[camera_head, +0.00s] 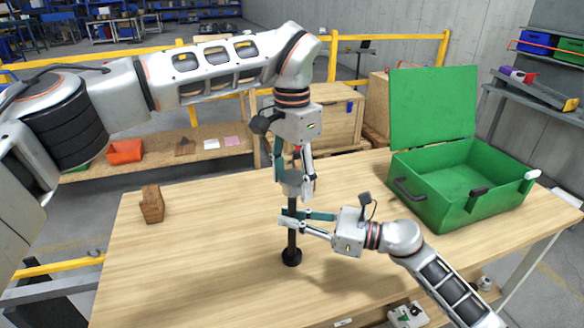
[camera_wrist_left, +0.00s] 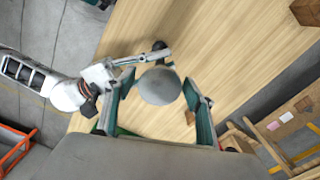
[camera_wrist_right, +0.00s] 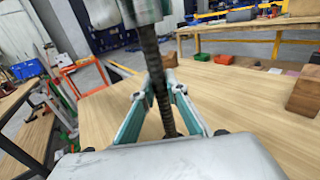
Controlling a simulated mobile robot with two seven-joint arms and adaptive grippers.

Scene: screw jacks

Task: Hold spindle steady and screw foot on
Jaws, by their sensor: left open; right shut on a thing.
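The dark threaded spindle (camera_head: 291,240) stands upright on the table on a round black base. My right gripper (camera_head: 291,218) is shut on it at mid-height; the right wrist view shows the spindle (camera_wrist_right: 150,60) between the fingers (camera_wrist_right: 160,90). The grey round foot (camera_head: 291,180) is at the spindle's top, and in the left wrist view its disc (camera_wrist_left: 158,86) hides the spindle beneath. My left gripper (camera_head: 293,188) points down, open around the foot, with small gaps between disc and fingers (camera_wrist_left: 160,90). How far the foot is threaded cannot be told.
A wooden block (camera_head: 152,204) stands at the table's left. An open green case (camera_head: 450,215) stands at the right. A bench with boxes and a yellow rail are behind.

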